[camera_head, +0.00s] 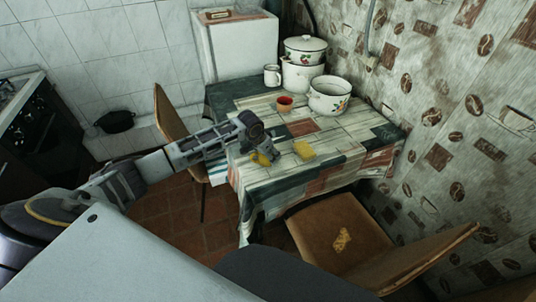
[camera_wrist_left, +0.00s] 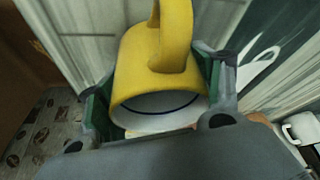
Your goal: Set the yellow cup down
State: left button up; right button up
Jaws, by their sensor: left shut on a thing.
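The yellow cup (camera_wrist_left: 150,80) is between the two fingers of my left gripper (camera_wrist_left: 160,100) in the left wrist view. Its yellow handle shows at the top, and its white inside with a blue line faces the camera. In the head view the yellow cup (camera_head: 262,158) shows small, just below my left gripper (camera_head: 258,146), over the near left part of the table (camera_head: 345,158). The gripper is shut on the cup. I cannot tell whether the cup's base touches the tabletop. My right gripper is not in view.
A yellow sponge-like piece (camera_head: 304,150) lies right of the cup. Farther back stand a red cup (camera_head: 284,104), a white mug (camera_head: 272,75), a white pot (camera_head: 329,97) and a lidded pot (camera_head: 302,70). A brown chair (camera_head: 335,230) is in front.

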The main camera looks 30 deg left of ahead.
pick_arm(q)
jog(key=o, duration=1)
jog(key=shift+f, duration=0.1)
jog(key=shift+c, duration=0.2)
jog(key=shift+o, duration=1.3)
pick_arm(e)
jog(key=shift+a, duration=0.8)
